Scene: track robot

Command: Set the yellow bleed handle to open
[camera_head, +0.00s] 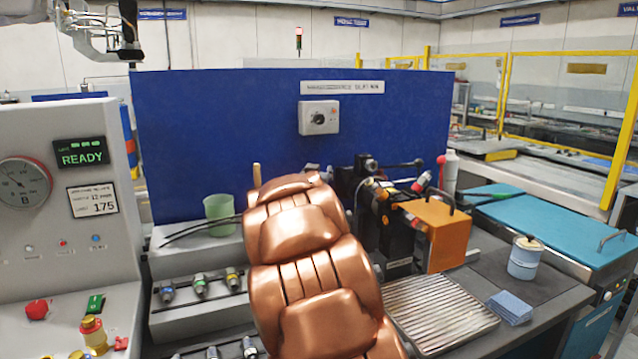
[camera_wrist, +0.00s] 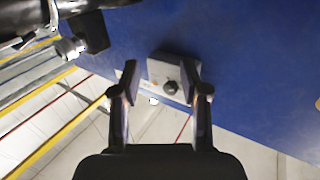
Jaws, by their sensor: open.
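A small yellow-orange part (camera_head: 380,190) shows on the dark valve fixture (camera_head: 398,235) at the middle right of the head view. I cannot tell for certain whether it is the bleed handle, or how it is set. A pale yellow upright piece (camera_head: 256,175) also shows behind my copper-coloured arm, which hides much of the bench. In the wrist view my gripper (camera_wrist: 160,78) is open, its two dark fingers apart with nothing held. Beyond the fingers is a grey box with a black knob (camera_wrist: 170,87) on the blue panel. I cannot make out my gripper in the head view.
The grey knob box (camera_head: 319,117) is on the blue panel (camera_head: 220,110). A green cup (camera_head: 219,213) and console reading READY (camera_head: 82,152) are at left. A dark part (camera_wrist: 88,33) juts in at upper left.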

